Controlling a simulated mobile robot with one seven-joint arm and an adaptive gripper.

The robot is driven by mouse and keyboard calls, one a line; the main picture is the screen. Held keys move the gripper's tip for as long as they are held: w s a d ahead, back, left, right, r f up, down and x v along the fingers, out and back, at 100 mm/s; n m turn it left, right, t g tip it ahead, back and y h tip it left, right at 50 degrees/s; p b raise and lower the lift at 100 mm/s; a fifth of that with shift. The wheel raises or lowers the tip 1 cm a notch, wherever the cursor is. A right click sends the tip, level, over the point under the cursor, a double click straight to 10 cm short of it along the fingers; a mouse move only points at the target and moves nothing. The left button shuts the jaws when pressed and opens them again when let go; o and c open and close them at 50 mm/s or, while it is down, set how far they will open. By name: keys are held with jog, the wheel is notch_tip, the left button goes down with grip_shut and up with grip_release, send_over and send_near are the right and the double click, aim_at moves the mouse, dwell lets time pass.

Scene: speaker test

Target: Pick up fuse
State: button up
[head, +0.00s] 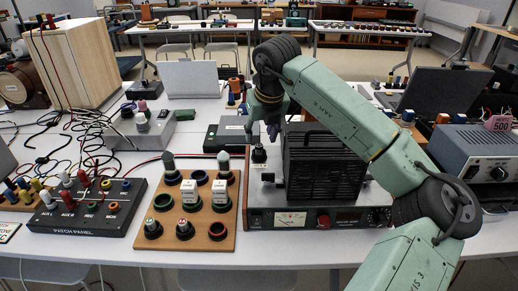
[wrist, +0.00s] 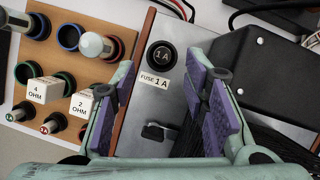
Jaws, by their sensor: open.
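The fuse (wrist: 162,55) is a round black cap marked "1 A". It stands on the grey top panel of a boxy device, above a label reading "FUSE 1 A" in the wrist view. In the head view the fuse (head: 259,154) is a small dark knob at the device's back left. My gripper (wrist: 160,68) is open and empty, its purple-padded fingers spread to the left and right of the fuse in the wrist view. In the head view my gripper (head: 263,132) hangs above the fuse, apart from it.
A black ribbed box (head: 325,165) stands on the device (head: 257,195) close right of the fuse. A wooden board (head: 225,243) with coloured rings, ohm blocks and plugs lies to the left. A patch panel (head: 85,220) with cables is farther left. A grey box (head: 465,150) stands at the right.

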aim_at(259, 145)
jog(key=p+x, duration=0.1)
jog(key=x, duration=0.4)
jog(key=shift+w+d+p, duration=0.1)
jog(key=shift+d+p, duration=0.05)
jog(key=shift+p, duration=0.25)
jog(key=shift+c, duration=0.5)
grip_shut()
